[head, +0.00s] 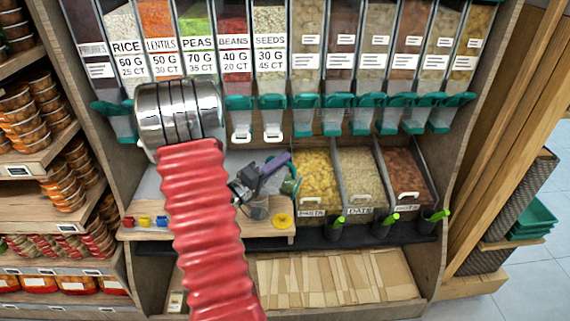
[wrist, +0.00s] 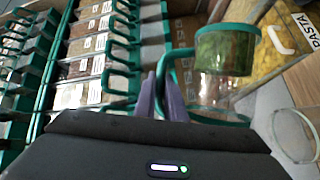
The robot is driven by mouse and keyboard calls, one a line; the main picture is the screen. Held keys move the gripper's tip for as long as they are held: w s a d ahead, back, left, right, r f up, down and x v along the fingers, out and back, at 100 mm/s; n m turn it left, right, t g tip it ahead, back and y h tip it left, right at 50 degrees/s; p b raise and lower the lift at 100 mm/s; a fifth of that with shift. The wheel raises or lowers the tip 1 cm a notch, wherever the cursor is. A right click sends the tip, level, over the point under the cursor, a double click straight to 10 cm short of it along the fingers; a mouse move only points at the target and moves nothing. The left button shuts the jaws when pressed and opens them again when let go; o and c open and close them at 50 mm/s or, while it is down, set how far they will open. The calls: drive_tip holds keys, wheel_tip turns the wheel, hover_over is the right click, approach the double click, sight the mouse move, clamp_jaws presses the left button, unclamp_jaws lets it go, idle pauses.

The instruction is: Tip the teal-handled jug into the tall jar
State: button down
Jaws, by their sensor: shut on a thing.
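The jug (wrist: 218,90) is clear with teal bands and a teal handle (wrist: 176,62), and it holds green grains gathered toward one end. My gripper (wrist: 168,92) has its purple fingers shut on the handle. In the head view my gripper (head: 284,160) is above the small wooden counter, and the jug (head: 291,186) is partly hidden behind it. A clear, round-rimmed vessel, likely the tall jar (wrist: 296,136), stands beside the jug at the right of the wrist view. I cannot tell the jug's exact tilt.
Dispensers with teal spouts (head: 240,104) line the back above the counter (head: 190,236). A yellow disc (head: 282,220) and small coloured pieces (head: 145,221) lie on the counter. Open bins, including pasta (head: 314,182), stand to the right. Stacked tubs fill shelves at left.

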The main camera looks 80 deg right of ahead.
drive_tip(key=shift+w+d+f+n+h, duration=0.15)
drive_tip(key=shift+w+f+n+h, duration=0.2)
drive_tip(key=shift+w+n, duration=0.35)
drive_tip(key=shift+w+d+f+n+h, duration=0.1)
drive_tip(key=shift+w+f+n+h, duration=0.05)
drive_tip(key=shift+w+f+n, duration=0.4)
drive_tip(key=shift+w+d+r+n+h, duration=0.1)
drive_tip(key=shift+w+r+n+h, duration=0.2)
drive_tip(key=shift+w+n, duration=0.4)
drive_tip(key=shift+w+d+r+n+h, duration=0.15)
drive_tip(key=shift+w+n+h, duration=0.2)
drive_tip(key=shift+w+n, duration=0.35)
drive_tip(key=shift+w+d+r+n+h, duration=0.1)
drive_tip(key=shift+w+n+h, duration=0.25)
drive_tip(key=shift+w+n, duration=0.3)
drive_tip(key=shift+s, duration=0.1)
